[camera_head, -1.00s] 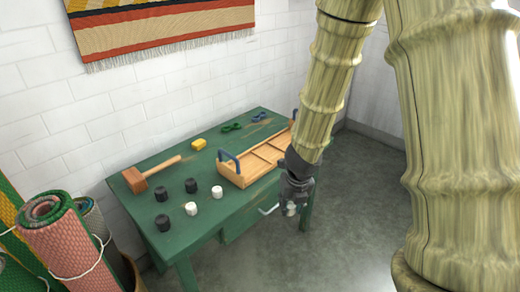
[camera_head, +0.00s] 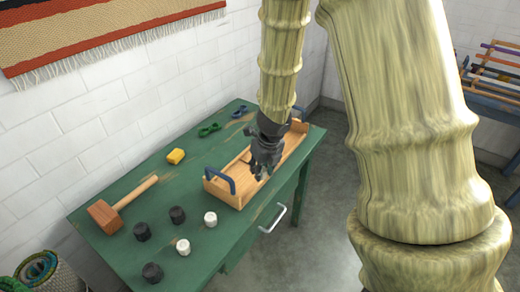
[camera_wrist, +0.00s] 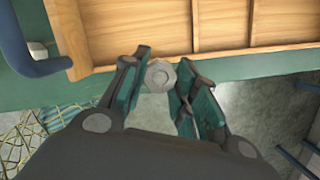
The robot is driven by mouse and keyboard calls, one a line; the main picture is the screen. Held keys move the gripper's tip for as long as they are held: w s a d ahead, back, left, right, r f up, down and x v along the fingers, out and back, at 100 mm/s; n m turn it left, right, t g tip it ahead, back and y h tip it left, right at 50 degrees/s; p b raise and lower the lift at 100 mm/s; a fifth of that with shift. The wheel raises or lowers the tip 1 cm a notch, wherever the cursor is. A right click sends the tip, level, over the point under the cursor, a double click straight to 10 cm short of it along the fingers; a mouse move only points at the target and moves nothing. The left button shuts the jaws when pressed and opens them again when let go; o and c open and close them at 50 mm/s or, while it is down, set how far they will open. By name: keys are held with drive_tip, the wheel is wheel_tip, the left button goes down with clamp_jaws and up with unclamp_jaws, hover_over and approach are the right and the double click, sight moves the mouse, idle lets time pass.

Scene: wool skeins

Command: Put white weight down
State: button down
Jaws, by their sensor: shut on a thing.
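My gripper (camera_head: 260,174) is above the front side of the wooden tray in the head view, pointing down. In the wrist view my gripper (camera_wrist: 160,80) is shut on a pale, many-sided white weight (camera_wrist: 160,75) between its fingertips. In that view the weight shows near the tray's front wall and the table's front edge. The held weight is hidden or too small to tell in the head view. Two other white weights, one nearer the tray (camera_head: 210,219) and one nearer the front (camera_head: 183,248), stand on the green table (camera_head: 232,240).
Black weights (camera_head: 142,232) stand near the white ones. The wooden tray (camera_head: 222,191) has blue handles. Bare tabletop lies between tray and mallet.

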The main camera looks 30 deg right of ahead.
drive_tip(key=w+d+p, duration=0.1)
drive_tip(key=w+d, duration=0.1)
drive_tip(key=w, duration=0.2)
drive_tip(key=w+d+f+p, duration=0.1)
drive_tip(key=w+d, duration=0.2)
drive_tip(key=w, duration=0.1)
drive_tip(key=w+d+p, duration=0.2)
drive_tip(key=w, duration=0.1)
drive_tip(key=shift+w+d+f, duration=0.25)
drive_tip(key=shift+w+d, duration=0.15)
drive_tip(key=shift+s+x, duration=0.2)
drive_tip(key=shift+x, duration=0.65)
drive_tip(key=shift+s+x, duration=0.2)
drive_tip(key=shift+x, duration=0.7)
drive_tip(key=shift+f, duration=0.15)
drive_tip(key=c, duration=1.1)
unclamp_jaws()
drive_tip(key=v, duration=1.2)
